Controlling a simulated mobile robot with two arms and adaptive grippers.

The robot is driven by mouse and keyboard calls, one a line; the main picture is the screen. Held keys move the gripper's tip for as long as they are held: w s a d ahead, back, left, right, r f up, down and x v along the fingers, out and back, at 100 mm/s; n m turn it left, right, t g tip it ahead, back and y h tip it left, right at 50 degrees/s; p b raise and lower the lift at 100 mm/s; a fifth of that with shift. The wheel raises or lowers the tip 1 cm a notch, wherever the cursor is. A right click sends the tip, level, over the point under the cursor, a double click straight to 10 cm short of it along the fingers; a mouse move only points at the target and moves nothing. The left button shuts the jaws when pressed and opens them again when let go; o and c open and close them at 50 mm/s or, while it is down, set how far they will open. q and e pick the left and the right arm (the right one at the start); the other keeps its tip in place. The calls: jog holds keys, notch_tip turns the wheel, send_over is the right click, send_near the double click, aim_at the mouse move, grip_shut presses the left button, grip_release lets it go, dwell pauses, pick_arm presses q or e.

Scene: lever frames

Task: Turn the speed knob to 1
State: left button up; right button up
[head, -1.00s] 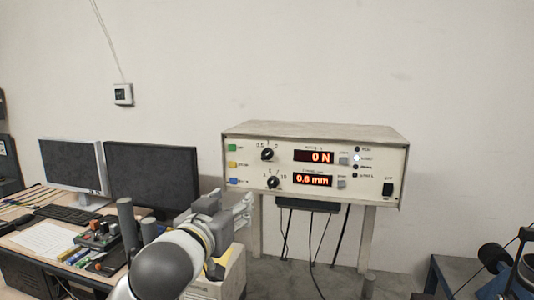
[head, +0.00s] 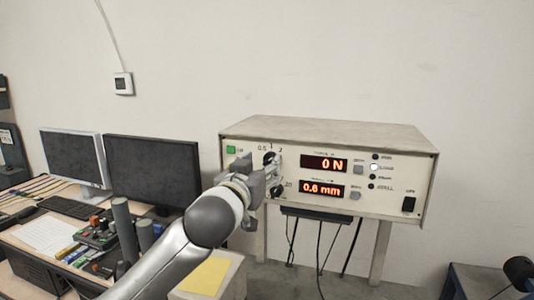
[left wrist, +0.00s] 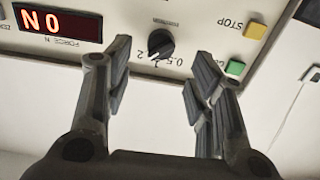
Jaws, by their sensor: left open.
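The control box (head: 330,140) has two black knobs on its front left. The upper knob (head: 269,158) has marks 0.5, 1 and 2 above it; the lower knob (head: 277,190) is partly hidden by my gripper. Neither knob's name is readable. My left gripper (head: 268,174) is in front of the knobs. In the left wrist view, which is upside down to the panel, the upper knob (left wrist: 160,43) lies between and beyond the open fingers (left wrist: 162,60). They appear apart from it. Its exact pointer setting is hard to tell. My right gripper is not in view.
A desk with two monitors (head: 150,168) stands left. Cables hang under the box.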

aim_at(268, 161)
pick_arm(q)
jog(key=p+x, duration=0.1)
jog(key=x, duration=0.2)
jog(key=shift+w, duration=0.1)
jog(key=shift+w+d, duration=0.25)
jog(key=shift+w, duration=0.5)
jog(key=shift+f, duration=0.1)
jog(key=shift+c, duration=0.4)
jog(key=c, duration=0.9)
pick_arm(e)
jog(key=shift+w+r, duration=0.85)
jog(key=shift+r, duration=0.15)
